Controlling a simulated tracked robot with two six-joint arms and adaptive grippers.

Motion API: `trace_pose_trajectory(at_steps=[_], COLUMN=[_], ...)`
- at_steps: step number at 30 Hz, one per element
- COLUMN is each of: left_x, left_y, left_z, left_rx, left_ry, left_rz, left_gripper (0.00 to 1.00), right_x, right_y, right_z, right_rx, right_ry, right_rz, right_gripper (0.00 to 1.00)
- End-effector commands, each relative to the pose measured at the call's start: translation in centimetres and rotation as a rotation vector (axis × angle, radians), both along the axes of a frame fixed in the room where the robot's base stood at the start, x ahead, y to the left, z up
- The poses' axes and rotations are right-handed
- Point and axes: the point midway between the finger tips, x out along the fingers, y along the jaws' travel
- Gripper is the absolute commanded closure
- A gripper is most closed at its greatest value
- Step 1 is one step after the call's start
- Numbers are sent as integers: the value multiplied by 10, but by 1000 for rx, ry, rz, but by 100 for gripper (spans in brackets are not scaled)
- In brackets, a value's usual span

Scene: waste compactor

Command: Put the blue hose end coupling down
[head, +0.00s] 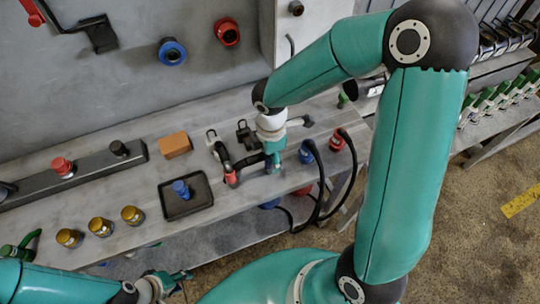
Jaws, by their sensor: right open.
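The blue hose end coupling (306,153) is at the bench's front edge, with a black hose curving down from it. My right gripper (273,164) points down over the bench just left of it, open. A small gap shows between the gripper and the blue coupling, and I see nothing held. My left gripper (174,284) is low in the picture, in front of the bench and far from the coupling. Its fingers are too small to tell whether they are open.
A red hose coupling (338,139) is right of the blue one. A black tray (203,187) with a blue part, an orange block (175,145) and several brass-coloured parts (101,226) occupy the bench (135,187). Blue (172,52) and red (227,32) ports are on the wall behind.

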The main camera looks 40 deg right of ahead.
Motion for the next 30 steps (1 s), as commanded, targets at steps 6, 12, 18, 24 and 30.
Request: trace_pose_trajectory(at_steps=[6, 12, 18, 24, 30], left_x=[0, 0, 0, 0, 0], left_y=[0, 0, 0, 0, 0], left_z=[0, 1, 1, 0, 0], left_rx=[0, 0, 0, 0, 0], left_ry=[0, 0, 0, 0, 0], left_rz=[0, 0, 0, 0, 0], left_gripper=[60, 60, 60, 60, 60], right_x=[1, 2, 2, 1, 1], right_y=[0, -1, 0, 0, -1], right_z=[5, 32, 72, 105, 120], right_rx=[-1, -1, -1, 0, 0], right_ry=[-3, -8, -8, -4, -1], right_rz=[-1, -2, -1, -1, -2], right_gripper=[47, 47, 47, 47, 47])
